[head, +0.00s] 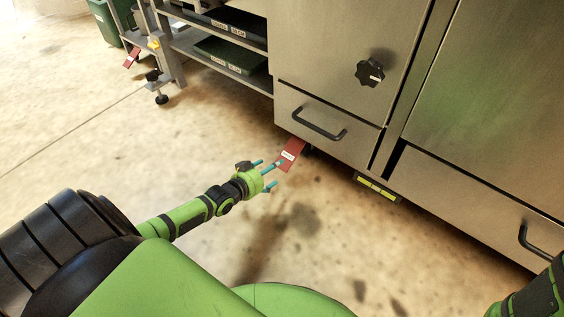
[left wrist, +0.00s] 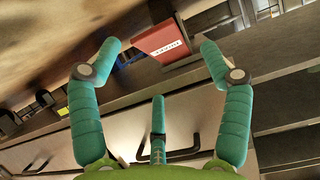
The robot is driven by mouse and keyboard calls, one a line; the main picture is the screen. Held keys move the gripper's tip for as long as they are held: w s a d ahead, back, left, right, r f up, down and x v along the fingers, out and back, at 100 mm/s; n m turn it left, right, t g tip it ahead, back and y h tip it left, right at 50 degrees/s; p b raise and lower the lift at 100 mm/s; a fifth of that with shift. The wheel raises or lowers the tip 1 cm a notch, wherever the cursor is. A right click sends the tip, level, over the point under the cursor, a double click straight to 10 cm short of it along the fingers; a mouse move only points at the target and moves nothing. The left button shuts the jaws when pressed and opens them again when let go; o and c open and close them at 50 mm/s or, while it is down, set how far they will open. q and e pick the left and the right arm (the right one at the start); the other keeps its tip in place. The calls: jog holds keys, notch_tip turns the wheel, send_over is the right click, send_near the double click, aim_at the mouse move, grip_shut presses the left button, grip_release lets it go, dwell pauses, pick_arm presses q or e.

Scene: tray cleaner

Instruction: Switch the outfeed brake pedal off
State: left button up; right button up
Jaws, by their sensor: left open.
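A red pedal (head: 289,154) with a white label sticks out low from under the steel cabinet. It also shows in the left wrist view (left wrist: 164,34), beyond the fingertips. The label's lettering is too small to read for sure. A second red pedal (head: 131,58) with a white label is at the far left by the rack. My left gripper (head: 266,173) is open and empty, with its three teal fingers pointing at the nearer pedal. In the wrist view, the pedal lies between the two outer fingertips (left wrist: 160,48); contact cannot be told. My right gripper is out of view.
The steel cabinet (head: 330,80) with a black knob (head: 369,72) and drawer handle (head: 319,125) rises above the nearer pedal. A yellow-marked plate (head: 376,188) is low at right. A rack with trays (head: 228,56) stands behind. The floor at left is open.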

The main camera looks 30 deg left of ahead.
aim_at(291, 152)
pick_arm(q)
jog(key=b+x, duration=0.3)
jog(key=x, duration=0.2)
jog(key=shift+d+f+b, duration=0.1)
jog(key=shift+f+b, duration=0.05)
jog(key=shift+b, duration=0.25)
jog(key=shift+w+f+b, duration=0.15)
jog(key=shift+w+b, duration=0.35)
jog(key=shift+w, duration=0.25)
jog(key=shift+d, duration=0.1)
grip_shut()
